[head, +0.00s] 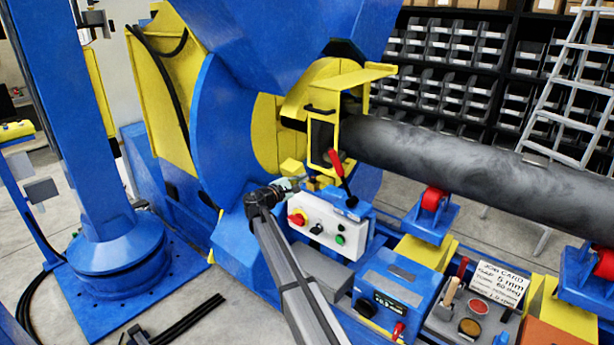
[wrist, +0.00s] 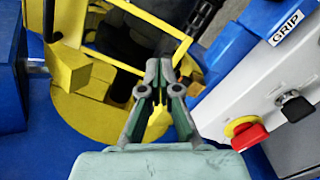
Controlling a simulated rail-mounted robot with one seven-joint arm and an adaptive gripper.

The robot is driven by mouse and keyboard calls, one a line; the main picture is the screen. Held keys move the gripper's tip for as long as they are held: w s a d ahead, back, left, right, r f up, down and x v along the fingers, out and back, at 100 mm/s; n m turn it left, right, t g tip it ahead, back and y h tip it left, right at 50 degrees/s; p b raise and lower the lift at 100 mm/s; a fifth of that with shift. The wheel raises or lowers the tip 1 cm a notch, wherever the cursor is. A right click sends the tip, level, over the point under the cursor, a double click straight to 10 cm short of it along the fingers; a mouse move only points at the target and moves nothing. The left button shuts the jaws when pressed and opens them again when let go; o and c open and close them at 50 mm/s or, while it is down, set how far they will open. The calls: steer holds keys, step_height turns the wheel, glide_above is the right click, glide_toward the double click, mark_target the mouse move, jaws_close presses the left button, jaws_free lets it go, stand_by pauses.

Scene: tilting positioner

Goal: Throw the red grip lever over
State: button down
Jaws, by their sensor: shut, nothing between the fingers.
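The red grip lever (head: 336,163) shows in the head view above the control box, its red handle up and leaning left on a dark shaft that runs down to a blue block (head: 346,207). In the wrist view a block labelled GRIP (wrist: 287,28) is at the upper right, with a dark rod (wrist: 203,16) beside it that may be the lever's shaft. The red handle is not visible there. My gripper (head: 294,184) is left of and below the handle, apart from it. In the wrist view its fingers (wrist: 158,65) are shut and empty, in front of yellow parts.
A white control box (head: 325,228) with a red-and-yellow knob (head: 298,218) is close below my gripper. A yellow bracket (head: 322,140) stands behind the lever. A large dark pipe (head: 460,160) extends right over red rollers (head: 433,200). A job card (head: 500,284) is at lower right.

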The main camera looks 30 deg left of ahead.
steer(key=w+d+r+p, duration=0.2)
steer(key=w+d+p, duration=0.3)
steer(key=w, duration=0.3)
steer(key=shift+d, duration=0.4)
steer(key=shift+d+r+b, duration=0.1)
steer(key=shift+d+b, duration=0.1)
steer(key=shift+b, duration=0.25)
steer(key=s+d+r+m+b, duration=0.1)
steer(key=s+d+m+b, duration=0.1)
steer(key=d+m+b, duration=0.3)
steer(key=s+d+r+m+b, duration=0.1)
steer(key=d+m+b, duration=0.5)
steer(key=d+b, duration=0.4)
steer(key=shift+s+d+r+b, duration=0.35)
steer(key=shift+s+d+b, duration=0.05)
steer(key=shift+b, duration=2.85)
steer(key=shift+d+f, duration=0.15)
